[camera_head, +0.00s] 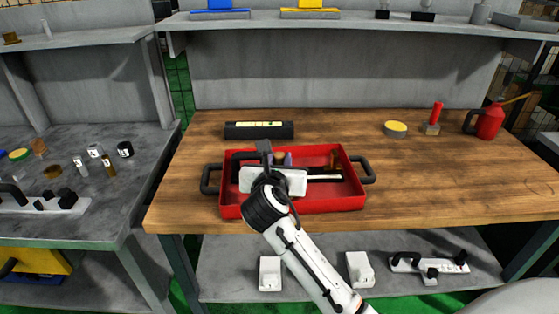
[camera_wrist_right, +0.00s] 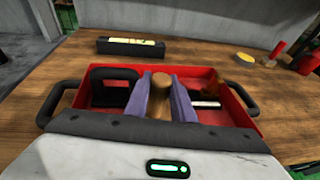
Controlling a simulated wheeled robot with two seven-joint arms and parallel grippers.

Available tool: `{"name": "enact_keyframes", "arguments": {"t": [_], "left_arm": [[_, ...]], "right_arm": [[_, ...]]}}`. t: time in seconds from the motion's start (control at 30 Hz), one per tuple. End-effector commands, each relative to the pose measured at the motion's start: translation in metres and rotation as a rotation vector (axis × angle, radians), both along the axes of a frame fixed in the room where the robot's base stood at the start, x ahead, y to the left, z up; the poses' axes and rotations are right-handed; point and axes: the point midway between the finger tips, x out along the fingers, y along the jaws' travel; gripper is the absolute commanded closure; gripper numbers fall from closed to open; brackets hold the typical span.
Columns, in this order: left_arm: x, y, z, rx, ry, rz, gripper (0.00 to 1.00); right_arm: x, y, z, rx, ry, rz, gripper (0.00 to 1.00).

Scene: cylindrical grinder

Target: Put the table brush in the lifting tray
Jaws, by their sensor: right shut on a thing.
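The red lifting tray (camera_head: 228,192) with black side handles sits on the wooden bench. It also shows in the wrist view (camera_wrist_right: 252,121). My right gripper (camera_head: 282,158) is over the tray and reaches in from the front. In the wrist view, its two purple fingers (camera_wrist_right: 159,80) are shut on a brown wooden handle, which I take for the table brush (camera_wrist_right: 159,88). The brush's lower part is hidden by the fingers and gripper body. I cannot tell whether it touches the tray floor. My left gripper is not in view.
A dark bar with a white end (camera_head: 325,177) and a brown item (camera_head: 336,163) lie in the tray's right part. A black case (camera_head: 259,130) lies behind the tray. A yellow-topped tin (camera_head: 396,129), a red-handled item (camera_head: 433,121) and a red oil can (camera_head: 490,121) stand right.

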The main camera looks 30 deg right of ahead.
Motion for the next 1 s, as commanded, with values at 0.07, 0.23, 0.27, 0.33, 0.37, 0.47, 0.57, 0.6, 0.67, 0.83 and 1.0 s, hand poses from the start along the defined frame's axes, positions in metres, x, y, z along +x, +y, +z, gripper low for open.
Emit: {"name": "enact_keyframes", "arguments": {"t": [0.07, 0.23, 0.27, 0.33, 0.37, 0.47, 0.57, 0.6, 0.67, 0.83, 1.0], "left_arm": [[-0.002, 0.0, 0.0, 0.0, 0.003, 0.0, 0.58], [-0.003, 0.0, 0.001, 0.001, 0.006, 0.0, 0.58], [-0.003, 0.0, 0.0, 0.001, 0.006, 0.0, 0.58], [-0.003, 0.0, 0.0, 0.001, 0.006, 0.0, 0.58], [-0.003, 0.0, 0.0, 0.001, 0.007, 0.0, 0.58], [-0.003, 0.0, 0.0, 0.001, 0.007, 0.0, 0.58], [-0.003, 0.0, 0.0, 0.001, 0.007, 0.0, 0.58], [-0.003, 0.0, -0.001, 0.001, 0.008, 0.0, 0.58], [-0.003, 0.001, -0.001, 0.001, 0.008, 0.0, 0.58], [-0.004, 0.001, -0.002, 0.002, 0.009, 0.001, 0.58], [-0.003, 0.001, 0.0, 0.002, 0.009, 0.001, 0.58]], "right_arm": [[0.0, 0.0, 0.002, -0.001, -0.002, 0.0, 1.0], [0.0, 0.0, -0.001, -0.001, -0.001, -0.001, 1.0], [0.0, 0.0, -0.002, 0.0, 0.0, -0.001, 0.75], [0.0, 0.0, -0.002, 0.0, 0.0, -0.001, 0.63], [0.0, 0.0, -0.002, 0.0, 0.0, -0.001, 0.59], [0.0, 0.0, -0.002, 0.0, 0.0, -0.001, 0.59], [0.0, 0.0, -0.002, 0.0, 0.0, -0.001, 0.59], [0.0, 0.0, -0.002, 0.0, 0.0, -0.001, 0.59], [0.0, 0.0, -0.001, 0.0, -0.001, -0.001, 0.59], [-0.011, 0.009, 0.006, -0.001, 0.0, 0.001, 0.59], [-0.037, 0.031, 0.016, 0.002, -0.002, 0.001, 0.59]]}}
